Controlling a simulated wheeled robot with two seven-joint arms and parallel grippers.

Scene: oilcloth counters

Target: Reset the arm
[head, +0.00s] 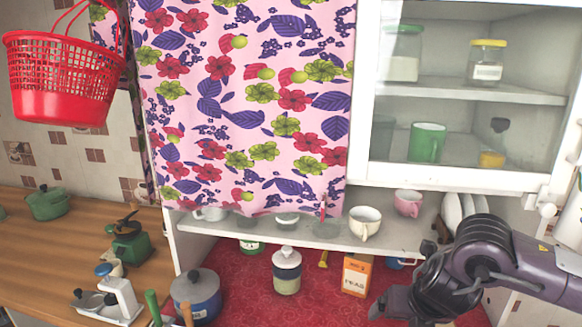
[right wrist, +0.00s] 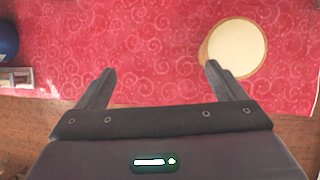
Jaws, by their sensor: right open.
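My right arm reaches in from the right side of the head view, and its gripper (head: 378,308) is low over the red cloth, partly hidden by the arm itself. In the right wrist view, my right gripper (right wrist: 160,70) has its two fingers spread wide apart with nothing between them but the red swirl-patterned cloth (right wrist: 150,50) beyond. A round pale disc (right wrist: 237,48) lies past the right fingertip; I cannot tell which item it is. My left gripper is not in view.
An orange box (head: 357,274) and a pale-lidded canister (head: 287,270) stand left of the gripper. A blue pot (head: 196,297) is farther left. A shelf with a white cup (head: 365,223) and pink cup (head: 408,203) runs above. A flowered curtain (head: 245,100) hangs beside a glass cabinet (head: 460,100).

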